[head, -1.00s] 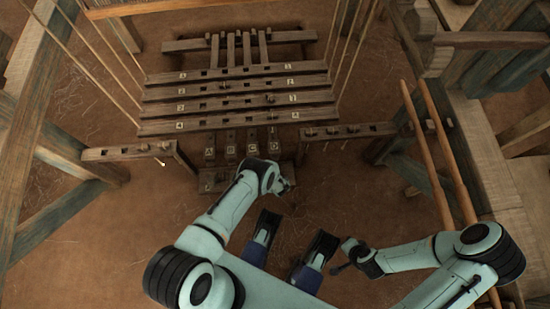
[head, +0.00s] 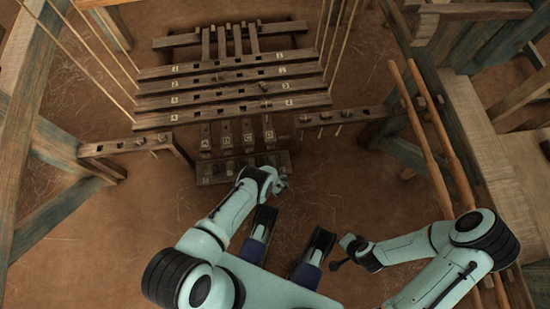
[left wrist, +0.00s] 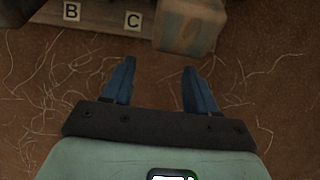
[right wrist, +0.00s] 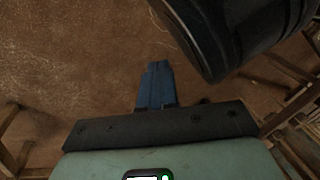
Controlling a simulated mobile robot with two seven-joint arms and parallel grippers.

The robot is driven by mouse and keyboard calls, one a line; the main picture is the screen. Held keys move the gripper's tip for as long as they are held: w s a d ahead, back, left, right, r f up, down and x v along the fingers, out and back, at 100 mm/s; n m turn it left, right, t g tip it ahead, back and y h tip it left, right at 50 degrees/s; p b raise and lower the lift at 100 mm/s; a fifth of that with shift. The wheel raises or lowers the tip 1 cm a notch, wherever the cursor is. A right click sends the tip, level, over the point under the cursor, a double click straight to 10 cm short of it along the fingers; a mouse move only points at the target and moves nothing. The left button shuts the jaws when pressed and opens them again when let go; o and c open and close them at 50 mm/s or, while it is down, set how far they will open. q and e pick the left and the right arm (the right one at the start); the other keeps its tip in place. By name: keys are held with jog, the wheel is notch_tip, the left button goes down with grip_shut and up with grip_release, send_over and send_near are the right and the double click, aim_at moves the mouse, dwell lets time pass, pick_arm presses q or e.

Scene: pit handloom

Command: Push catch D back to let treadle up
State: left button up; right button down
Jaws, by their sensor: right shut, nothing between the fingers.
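The treadles lie side by side at centre in the head view, with the rightmost treadle (head: 269,134) in D's place. The catch beam (head: 212,178) lies across their near ends. In the left wrist view the beam shows letters B and C (left wrist: 102,16). A worn wooden block (left wrist: 187,27) sticks out right of C; it looks like the catch at D, whose letter I cannot see. My left gripper (head: 283,184) is open and empty at the beam's near right side, its fingers (left wrist: 158,82) short of the block. My right gripper (head: 336,265) is shut and empty (right wrist: 156,85), away from the treadles.
Numbered wooden bars (head: 230,83) lie beyond the treadles. Low pegged rails stand left (head: 125,146) and right (head: 345,115). Two long poles (head: 435,135) run along the right side beside the loom frame. The earthen floor is open around my grippers.

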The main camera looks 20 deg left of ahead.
jog(key=w+r+t+p, duration=0.1)
jog(key=w+r+p, duration=0.2)
jog(key=w+r, duration=0.15)
pick_arm(q)
jog(key=p+v, duration=0.6)
jog(key=v, duration=0.7)
jog(key=shift+r, duration=0.2)
pick_arm(e)
jog(key=s+a+r+g+y, duration=0.1)
jog(key=s+a+r, duration=0.2)
jog(key=s, duration=0.3)
jog(key=s+a+r+n+g, duration=0.1)
jog(key=s+a+r+g, duration=0.1)
jog(key=s+a+r, duration=0.1)
jog(key=shift+s+r+y, duration=0.4)
jog(key=shift+s+r, duration=0.4)
jog(key=shift+s, duration=0.6)
pick_arm(q)
jog(key=shift+s, duration=0.1)
pick_arm(e)
jog(key=shift+d, duration=0.1)
